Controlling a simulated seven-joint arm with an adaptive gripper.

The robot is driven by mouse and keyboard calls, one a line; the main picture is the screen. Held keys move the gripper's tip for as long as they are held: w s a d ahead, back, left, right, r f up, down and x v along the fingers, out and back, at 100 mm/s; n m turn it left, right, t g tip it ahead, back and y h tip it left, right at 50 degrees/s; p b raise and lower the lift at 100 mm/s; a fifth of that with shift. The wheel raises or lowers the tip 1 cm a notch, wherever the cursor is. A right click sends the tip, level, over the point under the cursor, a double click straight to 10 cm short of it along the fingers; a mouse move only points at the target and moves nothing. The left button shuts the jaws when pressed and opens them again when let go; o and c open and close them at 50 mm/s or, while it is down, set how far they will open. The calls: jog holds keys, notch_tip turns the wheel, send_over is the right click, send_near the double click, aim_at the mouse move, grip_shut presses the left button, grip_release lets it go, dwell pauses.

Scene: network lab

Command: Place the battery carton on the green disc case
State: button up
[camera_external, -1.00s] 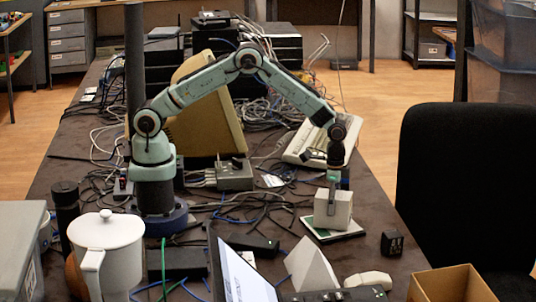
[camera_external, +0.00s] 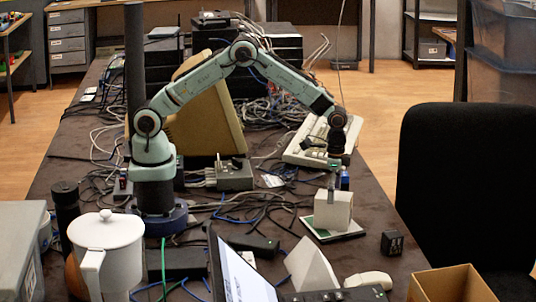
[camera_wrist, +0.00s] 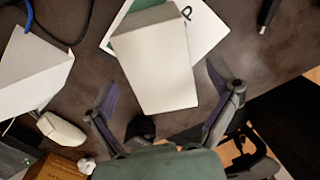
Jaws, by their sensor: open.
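The battery carton, seemingly the pale box (camera_external: 333,210), rests on the green disc case (camera_external: 345,235), whose green and white edges show beneath it. In the wrist view the carton (camera_wrist: 160,68) covers part of the case (camera_wrist: 207,28), which shows green at left and white at right. My gripper (camera_external: 332,180) is just above and behind the carton in the external view. In the wrist view its fingers (camera_wrist: 161,74) are spread apart, with the carton's near end between and beyond them. The carton looks free of both fingers, though the exact gap is hard to tell.
A small black cube (camera_external: 391,243) and a pale mouse (camera_external: 369,279) lie near the case. A white wedge (camera_external: 311,268), a laptop (camera_external: 240,275) and an open cardboard box (camera_external: 450,284) stand in front. Cables (camera_external: 250,208) cover the table to the left. A keyboard (camera_external: 310,150) lies behind.

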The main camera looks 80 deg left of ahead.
notch_tip(320, 180, up, 9)
jog(key=shift+r, duration=0.1)
jog(key=s+a+r+n, duration=0.25)
jog(key=s+r, duration=0.25)
jog(key=s, duration=0.3)
jog(key=s+a+r+n, duration=0.1)
jog(key=s+a+r, duration=0.35)
jog(key=s, duration=0.45)
jog(key=s+a+f+n, duration=0.2)
jog(key=s, duration=1.3)
jog(key=shift+s+a+y, duration=0.2)
jog(key=shift+a+y, duration=0.1)
jog(key=shift+y, duration=0.1)
